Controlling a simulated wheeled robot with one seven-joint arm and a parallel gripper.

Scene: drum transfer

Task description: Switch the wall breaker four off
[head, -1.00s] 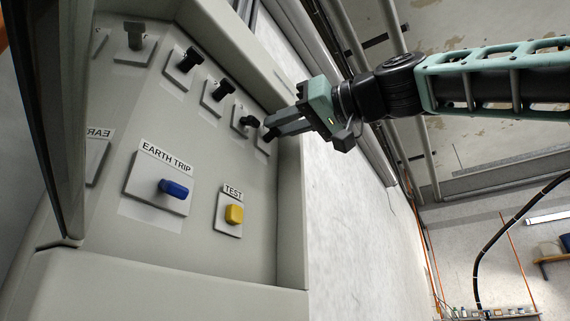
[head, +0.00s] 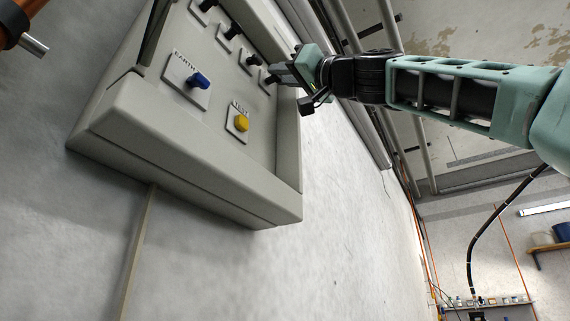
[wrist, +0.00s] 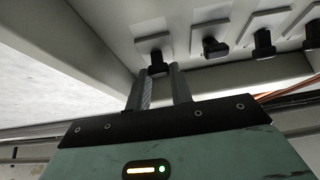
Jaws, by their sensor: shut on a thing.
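The grey wall breaker panel (head: 195,190) is at upper left in the head view, with a row of black breaker switches. My gripper (head: 283,73) reaches the end switch of the row (head: 268,78), closest to the panel's side wall. In the wrist view my gripper (wrist: 162,76) has its two fingers around that black end switch (wrist: 156,60) and is shut on it. The switch beside it (wrist: 214,47) is free of the fingers. I see no readable breaker numbers, and the fingers partly hide the held switch's position.
The raised panel rim (head: 288,150) runs close beside my gripper. Pipes (head: 350,60) run along the wall at right. The wall below is clear.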

